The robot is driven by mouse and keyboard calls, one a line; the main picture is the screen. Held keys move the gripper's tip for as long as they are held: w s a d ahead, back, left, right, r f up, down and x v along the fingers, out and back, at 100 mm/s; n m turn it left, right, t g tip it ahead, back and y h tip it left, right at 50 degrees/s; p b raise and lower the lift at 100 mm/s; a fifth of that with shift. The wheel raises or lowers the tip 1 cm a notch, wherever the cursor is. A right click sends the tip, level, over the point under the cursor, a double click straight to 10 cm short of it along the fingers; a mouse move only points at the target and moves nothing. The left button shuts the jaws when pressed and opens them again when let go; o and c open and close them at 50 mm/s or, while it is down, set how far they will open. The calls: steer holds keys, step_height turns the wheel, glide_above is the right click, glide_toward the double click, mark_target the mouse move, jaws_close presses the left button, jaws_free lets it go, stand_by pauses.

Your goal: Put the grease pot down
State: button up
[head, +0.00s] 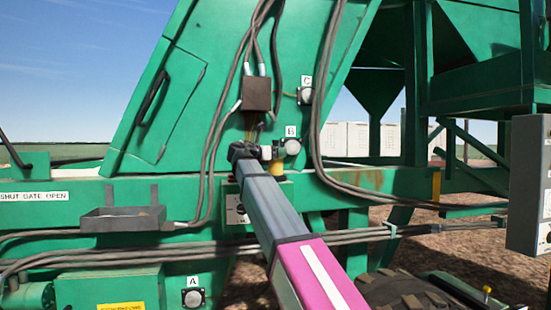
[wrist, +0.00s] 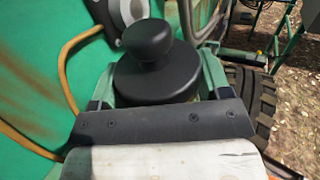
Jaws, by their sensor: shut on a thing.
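The grease pot (wrist: 156,80) fills the upper middle of the wrist view, with a wide black lid and a round black knob on top. My gripper (wrist: 160,88) is shut on it, one finger on each side. In the head view my gripper (head: 265,153) is at the far end of my arm, in front of the green machine, just below and left of the label B. A small yellowish part of the pot (head: 277,169) shows beside it there. Most of the pot's body and its underside are hidden, so I cannot tell whether it touches anything below.
A dark shallow tray (head: 123,219) is fixed to the green machine at left. Round fittings are labelled A (head: 193,298), B (head: 292,147) and C (head: 305,95). Cables (head: 330,100) hang close to my gripper. A grey box (head: 528,185) stands at right. A tyre (wrist: 250,105) is at right in the wrist view.

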steer(key=shift+f, duration=0.75)
steer(key=o, duration=1)
steer(key=shift+f, duration=0.15)
steer(key=v, duration=1.2)
